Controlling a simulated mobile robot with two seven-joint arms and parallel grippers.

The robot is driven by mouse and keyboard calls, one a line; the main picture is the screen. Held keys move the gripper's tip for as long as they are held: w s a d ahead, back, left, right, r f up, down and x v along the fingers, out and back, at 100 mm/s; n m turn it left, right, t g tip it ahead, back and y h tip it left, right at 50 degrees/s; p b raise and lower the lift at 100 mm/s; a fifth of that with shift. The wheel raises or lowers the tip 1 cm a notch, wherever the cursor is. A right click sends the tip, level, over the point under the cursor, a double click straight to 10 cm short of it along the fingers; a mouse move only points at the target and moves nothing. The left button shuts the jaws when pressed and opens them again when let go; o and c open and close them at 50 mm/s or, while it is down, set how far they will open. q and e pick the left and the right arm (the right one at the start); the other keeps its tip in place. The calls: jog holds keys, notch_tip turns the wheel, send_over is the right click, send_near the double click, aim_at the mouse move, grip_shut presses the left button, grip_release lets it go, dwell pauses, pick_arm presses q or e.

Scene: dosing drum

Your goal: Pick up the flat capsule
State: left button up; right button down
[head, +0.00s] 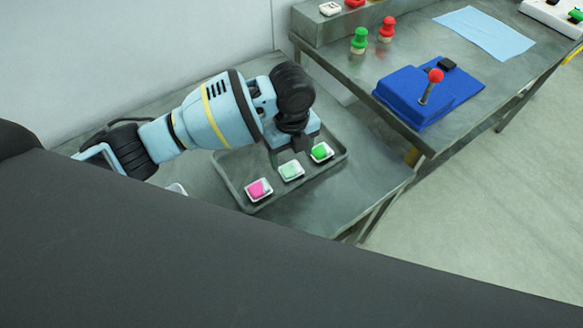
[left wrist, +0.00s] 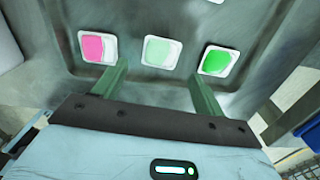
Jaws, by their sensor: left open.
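Three small square white packs with coloured contents lie in a row along the near side of a grey tray (head: 228,182): one pink (head: 259,189), one pale green (head: 291,170) and one bright green (head: 321,152). They also show in the left wrist view as the pink pack (left wrist: 97,47), the pale green pack (left wrist: 161,51) and the bright green pack (left wrist: 215,62). I cannot tell which is the flat capsule. My left gripper (left wrist: 157,78) is open and empty, its two fingers pointing toward the row, roughly lined up with the pale green pack. My right gripper is not in view.
The tray rests on a grey metal table (head: 330,205). A white item (head: 176,188) lies left of the tray, partly hidden. On a second table stand a blue joystick box (head: 405,92), green and red knobs (head: 360,38) and a light blue sheet (head: 485,32).

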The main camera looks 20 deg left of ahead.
aim_at(291, 169)
pick_arm(q)
jog(key=shift+f, duration=0.25)
jog(key=shift+w+a+f, duration=0.1)
jog(key=shift+w+f, duration=0.05)
jog(key=shift+f, duration=2.2)
jog(key=shift+c, duration=1.3)
jog(key=c, duration=0.8)
jog(key=shift+r, duration=0.15)
